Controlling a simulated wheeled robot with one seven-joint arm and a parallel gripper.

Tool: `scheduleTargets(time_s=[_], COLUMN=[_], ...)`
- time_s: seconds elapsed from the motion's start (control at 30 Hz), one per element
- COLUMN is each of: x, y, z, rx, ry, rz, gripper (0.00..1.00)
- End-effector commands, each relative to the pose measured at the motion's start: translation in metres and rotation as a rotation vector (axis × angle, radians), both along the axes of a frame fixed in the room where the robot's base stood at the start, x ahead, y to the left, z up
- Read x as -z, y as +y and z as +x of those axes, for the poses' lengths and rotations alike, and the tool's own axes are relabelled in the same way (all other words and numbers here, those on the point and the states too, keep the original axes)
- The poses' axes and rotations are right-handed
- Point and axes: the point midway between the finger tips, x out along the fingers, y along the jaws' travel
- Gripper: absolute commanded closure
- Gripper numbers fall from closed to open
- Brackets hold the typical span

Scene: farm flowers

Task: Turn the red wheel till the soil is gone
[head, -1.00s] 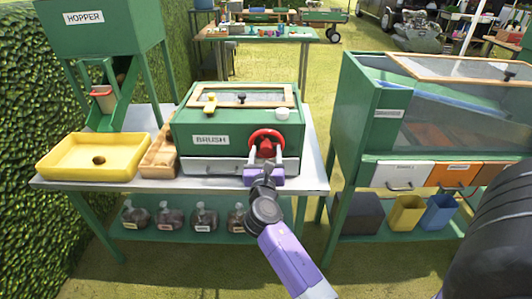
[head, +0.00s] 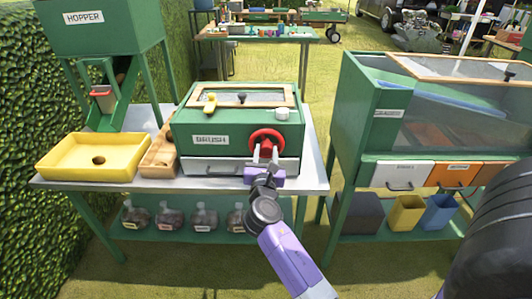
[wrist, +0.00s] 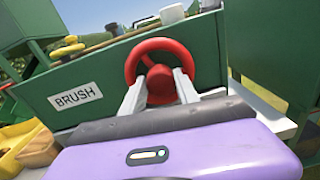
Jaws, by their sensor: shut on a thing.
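The red wheel (head: 266,140) is on the front right of the green box labelled BRUSH (head: 230,141). It also shows in the wrist view (wrist: 161,54), with its round rim and hub facing me. My gripper (head: 265,154) is at the wheel from the front. In the wrist view its two pale fingers (wrist: 159,88) reach the lower part of the wheel and are shut on it; the exact contact is partly hidden. I cannot see any soil through the box's framed top window (head: 245,97).
A silver drawer (head: 220,166) sits under the box front. A yellow tray (head: 93,157) and a wooden tray (head: 159,157) stand left on the table. A hopper (head: 100,30) rises behind them. A green cabinet (head: 365,125) stands to the right across a gap.

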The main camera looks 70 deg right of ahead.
Motion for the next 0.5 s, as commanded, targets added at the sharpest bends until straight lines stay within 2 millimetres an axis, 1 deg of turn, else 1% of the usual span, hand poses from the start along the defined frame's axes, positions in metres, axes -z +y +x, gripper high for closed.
scheduleTargets(time_s=[0.5], x=[0.001], y=[-0.0001], z=[-0.0012], rx=[0.001], ry=[-0.437], rz=[0.182], gripper=[1.0])
